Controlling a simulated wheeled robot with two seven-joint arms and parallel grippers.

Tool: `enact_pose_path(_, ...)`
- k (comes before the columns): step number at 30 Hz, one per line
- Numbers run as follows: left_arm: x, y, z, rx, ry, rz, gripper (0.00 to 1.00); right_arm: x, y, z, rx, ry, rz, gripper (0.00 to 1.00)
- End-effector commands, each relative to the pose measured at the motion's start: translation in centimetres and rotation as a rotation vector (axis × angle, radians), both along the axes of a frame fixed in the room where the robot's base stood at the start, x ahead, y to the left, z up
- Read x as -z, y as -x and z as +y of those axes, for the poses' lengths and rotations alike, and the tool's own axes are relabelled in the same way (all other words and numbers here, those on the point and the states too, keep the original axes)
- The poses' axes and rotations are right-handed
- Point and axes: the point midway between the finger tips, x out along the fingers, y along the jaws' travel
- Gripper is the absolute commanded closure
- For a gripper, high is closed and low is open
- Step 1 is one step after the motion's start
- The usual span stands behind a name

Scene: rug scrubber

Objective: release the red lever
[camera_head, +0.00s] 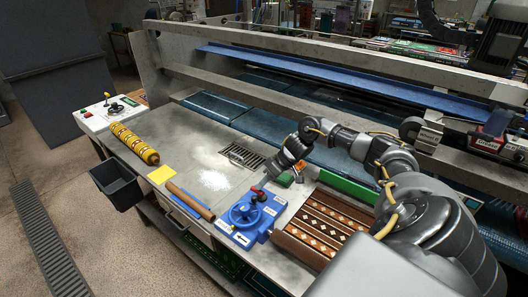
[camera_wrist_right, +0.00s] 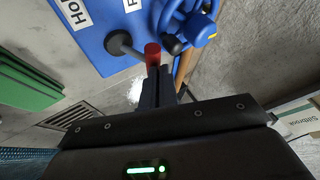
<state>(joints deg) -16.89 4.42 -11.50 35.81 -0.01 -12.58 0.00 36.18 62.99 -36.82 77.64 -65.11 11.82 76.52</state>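The red lever (camera_head: 257,191) stands on a blue panel (camera_head: 238,238) on the workbench. In the right wrist view its red knob (camera_wrist_right: 152,52) sits at the end of a grey stem, right at the tips of my right gripper (camera_wrist_right: 156,80). The two dark fingers are close together there. I cannot tell whether they clamp the knob or only point at it. In the head view my right gripper (camera_head: 276,176) reaches down from the upper right towards the lever. My left gripper is not in view.
A blue handwheel (camera_head: 244,213) is beside the lever on the panel. A patterned brown rug (camera_head: 325,228) lies to the right, with a green block (camera_head: 347,187) behind it. A yellow roller (camera_head: 134,143) and a brown rod (camera_head: 190,201) lie to the left.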

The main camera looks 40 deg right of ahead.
Motion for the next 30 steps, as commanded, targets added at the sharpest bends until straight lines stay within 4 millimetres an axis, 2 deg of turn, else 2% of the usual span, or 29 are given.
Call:
enact_pose_path(7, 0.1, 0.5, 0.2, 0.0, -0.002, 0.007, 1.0, 0.4, -0.1, 0.8, -0.012, -0.006, 0.006, 1.0)
enact_pose_path(17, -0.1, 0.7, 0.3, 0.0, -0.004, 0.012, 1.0, 0.2, 0.0, 0.5, -0.012, -0.006, 0.008, 1.0)
enact_pose_path(20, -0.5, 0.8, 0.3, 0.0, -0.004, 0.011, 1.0, -0.5, 0.1, -0.5, -0.008, -0.004, 0.006, 1.0)
enact_pose_path(26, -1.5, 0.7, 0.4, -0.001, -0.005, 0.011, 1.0, -3.1, 0.6, -3.9, 0.011, -0.003, -0.002, 1.0)
enact_pose_path(27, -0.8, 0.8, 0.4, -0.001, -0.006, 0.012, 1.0, -3.1, 1.0, -3.4, 0.004, -0.002, -0.003, 1.0)
enact_pose_path(30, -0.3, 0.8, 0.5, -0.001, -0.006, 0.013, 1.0, -4.6, 1.9, -3.1, 0.005, 0.001, -0.004, 1.0)
